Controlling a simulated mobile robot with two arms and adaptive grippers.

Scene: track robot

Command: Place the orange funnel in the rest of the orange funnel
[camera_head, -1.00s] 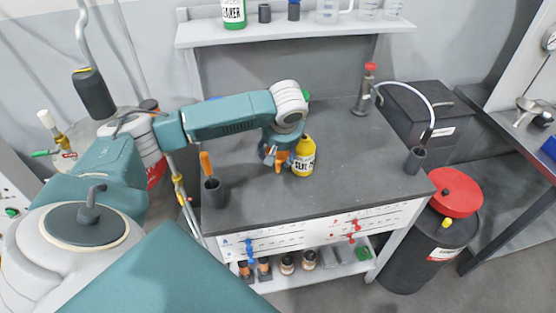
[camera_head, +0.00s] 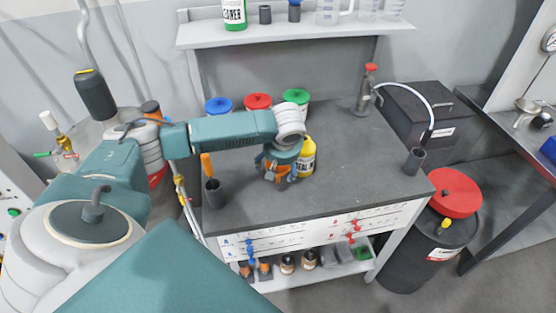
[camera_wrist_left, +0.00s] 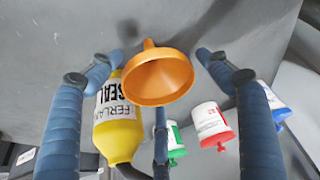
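The orange funnel (camera_wrist_left: 160,78) shows in the left wrist view, its wide mouth toward the camera and its spout pointing away toward the tabletop. My left gripper's (camera_wrist_left: 160,75) blue-grey fingers stand spread around it, with gaps visible at its sides. In the head view my left gripper (camera_head: 280,172) is low over the table, left of the yellow sealant bottle (camera_head: 308,157). Orange patches show among its fingers there. I cannot tell whether the funnel touches the table. I cannot identify the funnel's rest for sure. My right gripper is not in view.
The yellow bottle (camera_wrist_left: 118,120) is close beside the left finger. Cans with blue (camera_head: 218,104), red (camera_head: 257,101) and green (camera_head: 296,96) lids stand behind my arm. A dark cup (camera_head: 213,193) holding an orange-handled item is at the left. The table's right half is mostly clear.

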